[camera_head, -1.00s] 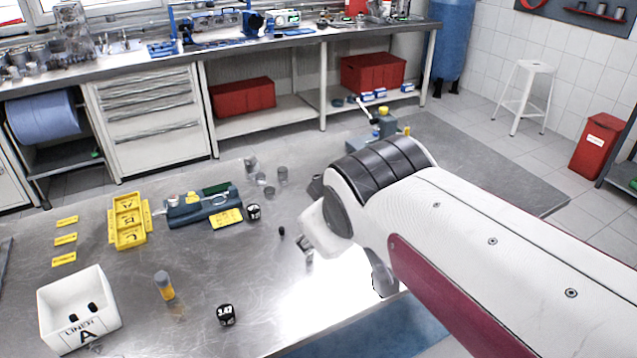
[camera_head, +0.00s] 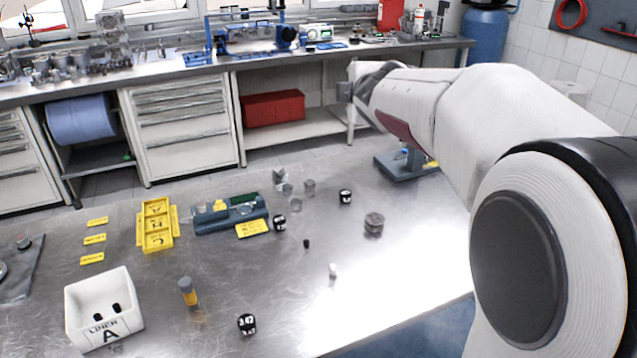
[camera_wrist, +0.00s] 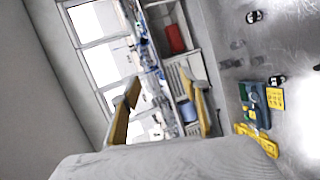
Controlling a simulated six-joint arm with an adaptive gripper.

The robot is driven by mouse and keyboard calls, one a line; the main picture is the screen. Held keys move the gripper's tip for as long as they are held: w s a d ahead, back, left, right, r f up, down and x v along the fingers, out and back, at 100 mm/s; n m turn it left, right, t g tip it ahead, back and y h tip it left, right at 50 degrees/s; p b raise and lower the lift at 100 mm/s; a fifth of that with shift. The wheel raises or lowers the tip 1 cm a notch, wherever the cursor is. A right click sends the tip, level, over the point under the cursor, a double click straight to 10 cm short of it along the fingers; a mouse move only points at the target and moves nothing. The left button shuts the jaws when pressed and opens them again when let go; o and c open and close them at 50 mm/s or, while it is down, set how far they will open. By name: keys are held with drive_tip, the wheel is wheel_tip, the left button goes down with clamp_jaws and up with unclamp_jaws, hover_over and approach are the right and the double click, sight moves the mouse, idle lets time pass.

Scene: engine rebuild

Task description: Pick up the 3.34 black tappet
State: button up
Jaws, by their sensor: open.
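Black tappets with white markings stand on the metal table. In the head view one reads 3.47 (camera_head: 247,324) near the front. Another black tappet (camera_head: 280,222) stands by the yellow label, and a third black tappet (camera_head: 346,197) stands further right; their numbers are too small to read, so I cannot tell which is 3.34. My gripper (camera_wrist: 163,78) is open and empty in the wrist view, its yellow-padded fingers apart, facing the windows and back bench. In the head view it is raised above the table's far side, mostly hidden by my arm.
A white box marked LINER A (camera_head: 104,325) holds small black pieces. A yellow tray (camera_head: 157,228), a blue-grey holder (camera_head: 231,215), a yellow-grey cylinder (camera_head: 187,292), a round grey part (camera_head: 374,225) and a small black piece (camera_head: 306,244) stand around. The front middle table is mostly clear.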

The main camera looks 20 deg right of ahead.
drive_tip(key=w+d+n+t, duration=0.1)
drive_tip(key=w+d+n, duration=0.25)
drive_tip(key=w, duration=0.25)
drive_tip(key=n+t+y, duration=0.1)
drive_tip(key=n+y, duration=0.5)
drive_tip(key=n, duration=0.7)
hover_over(349, 194)
drive_tip(key=w, duration=0.1)
wheel_tip(349, 194, down, 9)
drive_tip(key=s+d+f+n+g+y, duration=0.1)
drive_tip(key=f+n, duration=0.3)
drive_tip(key=f, duration=0.4)
drive_tip(key=s+d+f+n+g+y, duration=0.2)
drive_tip(key=f+n, duration=0.3)
drive_tip(key=f, duration=0.4)
drive_tip(key=s+d+f+n+g+y, duration=0.2)
drive_tip(key=s+f+n+y, duration=0.1)
drive_tip(key=f, duration=0.6)
drive_tip(key=shift+s+n+y, duration=0.35)
drive_tip(key=shift+n+y, duration=0.15)
drive_tip(key=shift+n, duration=0.35)
drive_tip(key=shift+x, duration=1.3)
drive_tip(key=shift+a, duration=0.1)
